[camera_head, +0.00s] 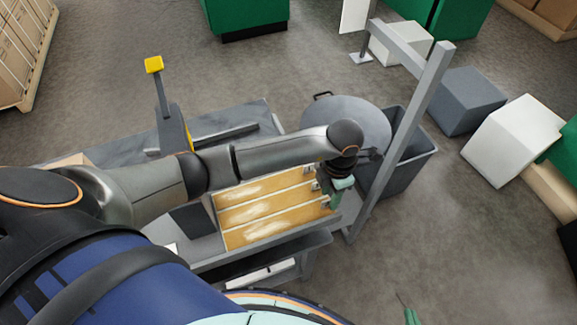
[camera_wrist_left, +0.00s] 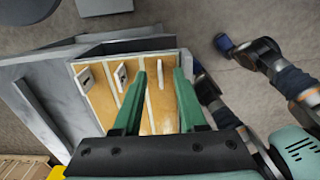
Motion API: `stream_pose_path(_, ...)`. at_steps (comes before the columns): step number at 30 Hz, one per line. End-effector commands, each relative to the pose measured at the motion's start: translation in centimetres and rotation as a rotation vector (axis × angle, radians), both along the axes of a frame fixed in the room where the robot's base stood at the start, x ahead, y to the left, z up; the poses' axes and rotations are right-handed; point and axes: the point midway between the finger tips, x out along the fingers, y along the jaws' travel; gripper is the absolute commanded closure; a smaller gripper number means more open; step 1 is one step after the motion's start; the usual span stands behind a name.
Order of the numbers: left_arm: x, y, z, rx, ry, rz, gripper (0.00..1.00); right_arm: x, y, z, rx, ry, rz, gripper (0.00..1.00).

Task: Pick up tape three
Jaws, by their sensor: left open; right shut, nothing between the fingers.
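Three brownish-yellow tape strips lie side by side in a tray (camera_head: 225,245), split by pale dividers: a far strip (camera_head: 255,187), a middle strip (camera_head: 262,206) and a near strip (camera_head: 270,231). No number shows on them. Each has a small pale tab at its right end; in the left wrist view I see a first tab (camera_wrist_left: 86,79) and a second tab (camera_wrist_left: 121,76). My left gripper (camera_head: 337,197) is over the right end of the strips. In the left wrist view its open green fingers (camera_wrist_left: 160,73) straddle the third tab, apparently empty. My right gripper (camera_head: 407,312) is shut at the bottom edge.
A grey round-topped table (camera_head: 355,117) and a dark bin (camera_head: 410,155) stand beyond the tray's right end. A grey frame post (camera_head: 405,125) rises close to my left gripper. A yellow-topped lever (camera_head: 155,66) stands on the grey bench behind the arm.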

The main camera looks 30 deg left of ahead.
Motion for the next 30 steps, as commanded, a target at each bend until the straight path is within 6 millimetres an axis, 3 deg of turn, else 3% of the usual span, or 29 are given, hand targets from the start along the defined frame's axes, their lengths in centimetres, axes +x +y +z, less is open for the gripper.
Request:
stream_pose_path(5, 0.0, -0.1, -2.1, 0.000, 0.001, 0.001, 0.59, 0.0, 0.0, 0.1, 0.000, 0.001, 0.000, 1.00)
stream_pose_path(13, 0.0, -0.1, -2.4, -0.001, -0.002, 0.000, 0.59, -0.1, 0.0, 0.1, 0.000, 0.001, 0.000, 1.00)
stream_pose_path(24, 0.0, 0.0, -2.3, -0.001, -0.001, 0.000, 1.00, -0.1, 0.0, 0.1, 0.000, 0.001, 0.000, 1.00)
stream_pose_path(30, 0.0, 0.0, -2.3, -0.001, -0.001, 0.000, 1.00, -0.1, 0.0, 0.1, 0.000, 0.002, -0.001, 1.00)
